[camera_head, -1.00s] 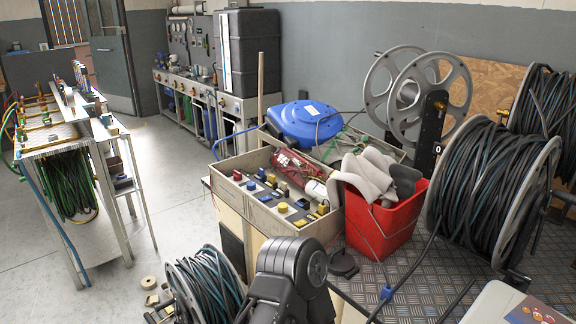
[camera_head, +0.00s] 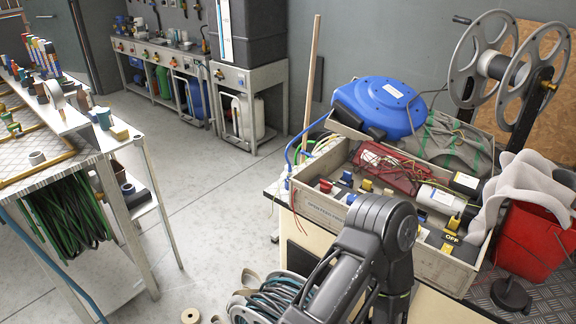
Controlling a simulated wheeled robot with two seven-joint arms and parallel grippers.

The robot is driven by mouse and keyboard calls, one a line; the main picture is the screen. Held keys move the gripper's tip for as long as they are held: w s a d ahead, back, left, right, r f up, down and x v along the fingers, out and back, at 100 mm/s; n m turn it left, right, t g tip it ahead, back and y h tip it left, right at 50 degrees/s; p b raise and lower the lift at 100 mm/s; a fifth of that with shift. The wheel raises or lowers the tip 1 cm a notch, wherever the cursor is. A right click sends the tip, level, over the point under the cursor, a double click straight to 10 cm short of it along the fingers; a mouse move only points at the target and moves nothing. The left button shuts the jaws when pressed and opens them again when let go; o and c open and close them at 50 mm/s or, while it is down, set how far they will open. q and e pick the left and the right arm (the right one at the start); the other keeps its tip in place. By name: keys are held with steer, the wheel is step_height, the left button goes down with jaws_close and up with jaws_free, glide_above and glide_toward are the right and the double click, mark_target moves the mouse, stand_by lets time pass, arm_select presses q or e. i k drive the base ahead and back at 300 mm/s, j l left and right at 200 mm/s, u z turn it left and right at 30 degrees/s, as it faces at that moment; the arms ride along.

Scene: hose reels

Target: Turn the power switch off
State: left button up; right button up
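A wooden crate (camera_head: 325,208) stands on a bench at the right centre of the head view. It holds several small blue, yellow and red switches or plugs. A small dark block with a yellow "OFF" label (camera_head: 451,239) lies near its front right corner, partly beside a white cylinder (camera_head: 440,199). Which of these parts is the power switch, and how it is set, I cannot tell. A dark grey link of one of my arms rises from the bottom centre and hides part of the crate's front. Neither of my grippers is in view.
A blue hose reel (camera_head: 380,108) sits at the crate's back. A red bucket (camera_head: 535,240) with grey gloves is at right, and a metal reel (camera_head: 490,65) behind. A rack with green hose (camera_head: 65,215) stands at left. The floor between (camera_head: 210,200) is mostly clear.

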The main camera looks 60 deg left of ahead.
mark_target(326, 186)
steer(key=k+j, duration=0.1)
steer(key=j, duration=0.2)
steer(key=k+j, duration=0.1)
steer(key=j, duration=0.25)
steer(key=k+j, duration=0.15)
steer(key=j, duration=0.15)
steer(key=k+j, duration=0.1)
steer(key=j, duration=0.2)
